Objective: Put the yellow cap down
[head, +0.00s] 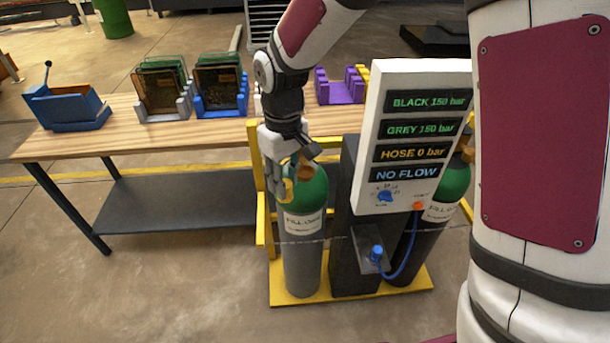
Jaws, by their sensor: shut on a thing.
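My gripper (284,180) is at the top of the left gas cylinder (304,258), a grey cylinder with a green shoulder. It is shut on a small yellow piece (288,191), which looks like the yellow cap. The fingers hide part of the cap. The cap shows in front of the green shoulder; I cannot tell whether it touches the cylinder. An orange-brown part, perhaps the valve, shows just right of the fingers and is partly hidden.
A panel (368,150) reads "HOSE 0 bar" and "NO FLOW". A second green-topped cylinder (455,180) stands behind it on the yellow base (290,299). A wooden table (115,135) holds a blue box (68,108), racks of boards and a purple holder (340,90). Floor at left front is clear.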

